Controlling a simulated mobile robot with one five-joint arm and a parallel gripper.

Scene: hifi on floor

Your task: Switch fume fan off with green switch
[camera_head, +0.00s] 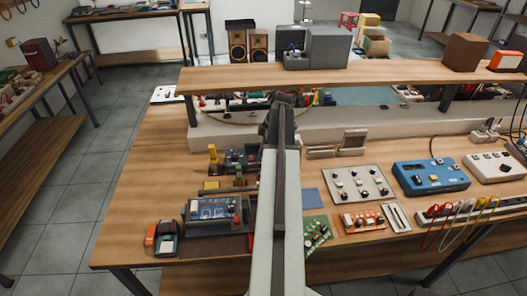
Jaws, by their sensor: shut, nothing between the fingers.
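My arm reaches forward through the middle of the head view, over the wooden workbench (150,190). My gripper (283,98) is at its far end, in front of the raised shelf's front edge. It looks shut and holds nothing. I cannot pick out a fume fan or its green switch with certainty.
A blue display unit (213,211), a white knob panel (354,184) and a blue instrument (430,177) crowd the bench. Floor (60,215) is clear at left.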

